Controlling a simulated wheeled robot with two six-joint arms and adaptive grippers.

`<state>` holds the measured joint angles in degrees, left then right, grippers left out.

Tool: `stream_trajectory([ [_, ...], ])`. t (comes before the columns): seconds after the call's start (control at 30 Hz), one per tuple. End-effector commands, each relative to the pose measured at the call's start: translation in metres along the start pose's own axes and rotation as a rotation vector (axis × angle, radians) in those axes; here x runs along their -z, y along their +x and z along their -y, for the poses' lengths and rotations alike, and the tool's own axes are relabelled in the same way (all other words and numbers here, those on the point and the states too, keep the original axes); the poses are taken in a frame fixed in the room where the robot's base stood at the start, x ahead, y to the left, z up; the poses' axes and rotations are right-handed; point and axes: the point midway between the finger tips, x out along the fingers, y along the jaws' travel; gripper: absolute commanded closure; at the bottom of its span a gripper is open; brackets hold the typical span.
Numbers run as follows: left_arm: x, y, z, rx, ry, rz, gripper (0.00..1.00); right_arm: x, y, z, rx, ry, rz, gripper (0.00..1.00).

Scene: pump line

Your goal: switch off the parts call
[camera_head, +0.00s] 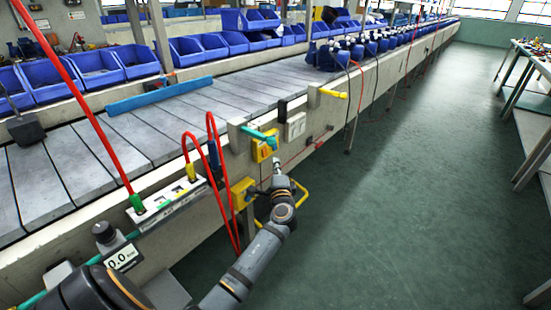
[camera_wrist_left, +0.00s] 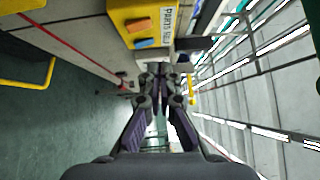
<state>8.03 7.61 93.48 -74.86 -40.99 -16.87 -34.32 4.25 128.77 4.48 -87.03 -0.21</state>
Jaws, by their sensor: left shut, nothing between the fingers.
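The parts call is a yellow box (camera_wrist_left: 143,20) with a printed label, at the top of the left wrist view. An orange rocker (camera_wrist_left: 138,25) and a blue one (camera_wrist_left: 146,43) show on its face. In the head view the yellow box (camera_head: 262,153) is on the conveyor's side, partly behind a teal handle. My left gripper (camera_head: 277,163) is just beside and below it in the picture. In the left wrist view its fingers (camera_wrist_left: 162,72) are closed together and empty, apart from the rockers. Whether a rocker is pressed is unclear. My right gripper is not in view.
Another yellow box (camera_head: 241,194) and red hoses (camera_head: 217,165) are left of the gripper. A yellow guard loop (camera_head: 301,197) is close to the wrist. A yellow lever (camera_head: 333,93) sticks out farther along the conveyor (camera_head: 180,115).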

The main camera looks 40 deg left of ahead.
Motion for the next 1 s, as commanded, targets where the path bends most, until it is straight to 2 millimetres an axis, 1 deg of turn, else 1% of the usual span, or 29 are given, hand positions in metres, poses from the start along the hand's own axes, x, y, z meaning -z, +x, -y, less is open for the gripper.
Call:
stream_trajectory([
  [0.03,0.0,-0.01,0.003,-0.001,-0.003,-0.001,1.0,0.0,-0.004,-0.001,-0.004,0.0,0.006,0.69],
  [0.1,0.0,-0.021,0.005,-0.002,-0.004,0.0,1.0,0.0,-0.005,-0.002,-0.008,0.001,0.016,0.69],
  [0.2,0.0,-0.033,0.007,-0.001,-0.002,0.0,1.0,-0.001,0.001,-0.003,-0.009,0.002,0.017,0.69],
  [0.3,-0.001,-0.039,0.009,0.001,-0.002,0.0,1.0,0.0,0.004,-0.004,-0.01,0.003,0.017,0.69],
  [0.87,-0.001,-0.04,0.009,0.001,-0.002,0.0,1.0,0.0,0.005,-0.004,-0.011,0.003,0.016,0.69],
  [0.93,-0.004,-0.043,0.002,-0.02,-0.02,0.006,1.0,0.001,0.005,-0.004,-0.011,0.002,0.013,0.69],
  [0.97,-0.007,-0.046,-0.004,-0.043,-0.04,0.013,1.0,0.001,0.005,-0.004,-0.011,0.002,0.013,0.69],
  [1.0,-0.014,-0.052,-0.018,-0.089,-0.083,0.028,1.0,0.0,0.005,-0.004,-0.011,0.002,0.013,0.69],
])
